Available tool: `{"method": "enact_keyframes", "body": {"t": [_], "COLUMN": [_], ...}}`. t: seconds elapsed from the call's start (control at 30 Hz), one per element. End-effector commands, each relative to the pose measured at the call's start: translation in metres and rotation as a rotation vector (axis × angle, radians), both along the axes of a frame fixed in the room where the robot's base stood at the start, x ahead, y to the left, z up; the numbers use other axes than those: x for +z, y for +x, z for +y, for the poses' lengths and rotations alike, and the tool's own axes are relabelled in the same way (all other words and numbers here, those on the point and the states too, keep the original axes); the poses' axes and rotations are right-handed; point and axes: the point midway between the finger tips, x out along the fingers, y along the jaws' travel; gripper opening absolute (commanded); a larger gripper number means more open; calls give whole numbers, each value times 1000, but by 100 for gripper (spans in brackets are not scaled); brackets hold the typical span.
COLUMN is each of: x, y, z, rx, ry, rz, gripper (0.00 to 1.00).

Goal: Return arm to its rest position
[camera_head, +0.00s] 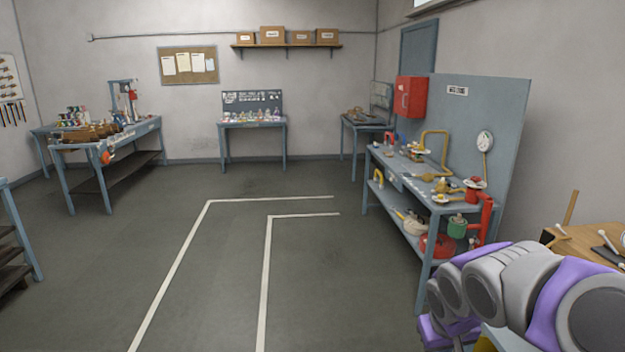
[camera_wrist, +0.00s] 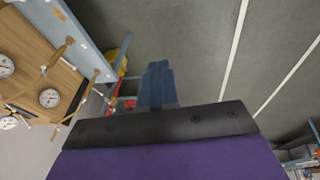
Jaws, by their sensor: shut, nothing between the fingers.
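My arm (camera_head: 500,290), grey and purple, is folded at the lower right of the head view. The gripper fingers cannot be made out there. In the wrist view my gripper (camera_wrist: 158,80) shows as two blue-grey fingers pressed together, with nothing between them. The fingers point out over the floor, beside a blue-framed bench. The dark palm and purple wrist fill the bottom of that view.
A blue workbench (camera_head: 408,186) with valves, a red box (camera_head: 410,97) and a gauge stands close on the right. A wooden board (camera_wrist: 30,70) with gauges is at the wrist view's left. Other benches line the back and left. The marked floor (camera_head: 235,270) is clear.

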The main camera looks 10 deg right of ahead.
Motion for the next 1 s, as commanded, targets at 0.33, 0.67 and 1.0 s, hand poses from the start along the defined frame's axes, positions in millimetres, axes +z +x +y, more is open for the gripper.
{"method": "enact_keyframes", "body": {"t": [0.33,0.67,1.0], "x": [-6,-20,-20], "y": [-163,-245,-247], "z": [140,176,181], "rx": [109,77,75], "ry": [81,172,174], "rz": [282,403,408], "gripper": [0,0,0]}}
